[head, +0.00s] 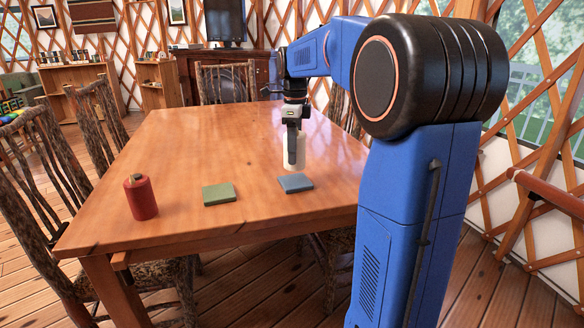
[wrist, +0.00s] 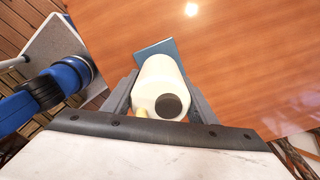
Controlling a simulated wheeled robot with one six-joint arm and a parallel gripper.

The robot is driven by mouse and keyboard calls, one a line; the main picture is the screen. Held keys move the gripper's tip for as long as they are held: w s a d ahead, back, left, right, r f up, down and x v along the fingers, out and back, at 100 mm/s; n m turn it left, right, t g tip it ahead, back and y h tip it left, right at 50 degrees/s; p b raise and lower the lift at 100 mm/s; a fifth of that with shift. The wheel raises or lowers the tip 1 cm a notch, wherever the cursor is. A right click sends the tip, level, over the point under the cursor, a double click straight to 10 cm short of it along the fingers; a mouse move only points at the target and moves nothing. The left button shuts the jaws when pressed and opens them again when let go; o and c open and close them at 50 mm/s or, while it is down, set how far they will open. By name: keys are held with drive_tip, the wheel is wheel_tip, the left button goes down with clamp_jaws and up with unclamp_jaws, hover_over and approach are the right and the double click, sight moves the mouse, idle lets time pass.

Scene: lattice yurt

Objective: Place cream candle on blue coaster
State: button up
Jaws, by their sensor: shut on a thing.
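The cream candle (wrist: 158,82) is between the two fingers of my gripper (wrist: 160,100) in the wrist view, with its dark top facing the camera. In the head view my gripper (head: 293,140) is shut on the candle (head: 299,153) and holds it upright, behind and close above the blue coaster (head: 296,183). In the wrist view a part of the blue coaster (wrist: 154,50) shows beyond the candle; the candle hides the rest. I cannot tell how large the gap between candle and table is.
A red candle (head: 141,197) and a green coaster (head: 219,194) stand left of the blue coaster on the wooden table (head: 190,140). Log chairs (head: 97,115) surround the table. The table's middle is clear.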

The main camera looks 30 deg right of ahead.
drive_tip(key=shift+d+f, duration=0.1)
drive_tip(key=shift+f, duration=2.35)
drive_tip(key=shift+f, duration=0.1)
drive_tip(key=o, duration=1.2)
drive_tip(key=shift+o, duration=0.2)
wheel_tip(320, 180, up, 12)
drive_tip(key=shift+r, duration=0.1)
drive_tip(key=s+a+f+n+t, duration=0.1)
drive_tip(key=s+a+f+n, duration=0.4)
drive_tip(key=s+n, duration=0.4)
drive_tip(key=s+a+f+n+t, duration=0.2)
drive_tip(key=s+a+f+n, duration=0.3)
drive_tip(key=s+f+n, duration=0.3)
drive_tip(key=s+a+f+n+t, duration=0.1)
drive_tip(key=s+a+f+n, duration=0.5)
drive_tip(key=s+n, duration=0.3)
drive_tip(key=s, duration=0.4)
drive_tip(key=shift+f+n+t, duration=0.3)
drive_tip(key=shift+f+t, duration=0.1)
